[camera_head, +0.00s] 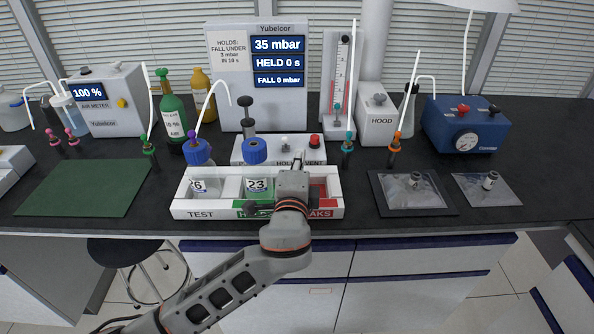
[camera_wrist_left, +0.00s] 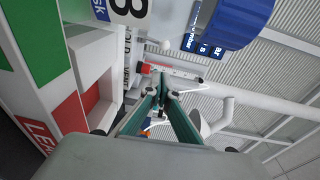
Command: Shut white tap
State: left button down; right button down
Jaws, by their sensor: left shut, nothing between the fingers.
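The white tap (camera_head: 285,142) stands upright on the white block (camera_head: 240,153) marked HOLD and VENT, left of a red tap (camera_head: 315,140). In the left wrist view the small white knob (camera_wrist_left: 166,46) shows beyond the fingers, near the red tap (camera_wrist_left: 146,69). My left gripper (camera_head: 297,161) is just in front of this block, over the tray, with its fingers closed and empty. Its fingertips (camera_wrist_left: 164,92) appear apart from the white tap. Whether the tap is turned open or shut is too small to tell. My right gripper is not in view.
A white tray (camera_head: 190,213) with TEST, green and red LEAKS sections lies under my left arm. Blue-capped bottles (camera_head: 197,152) (camera_head: 255,151) stand in it. The display box (camera_head: 263,90) reads 35 mbar, HELD 0 s, FALL 0 mbar. A green mat (camera_head: 85,188) lies clear at left.

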aim_at(286, 143)
pick_arm(q)
jog(key=shift+w+a+f, duration=0.1)
jog(key=shift+w+a, duration=0.3)
jog(key=shift+w, duration=0.3)
jog(key=shift+w+a+f, duration=0.1)
jog(key=shift+w+a, duration=0.25)
jog(key=shift+w, duration=0.35)
jog(key=shift+w+a, duration=0.4)
jog(key=shift+w, duration=0.3)
jog(key=shift+r, duration=0.1)
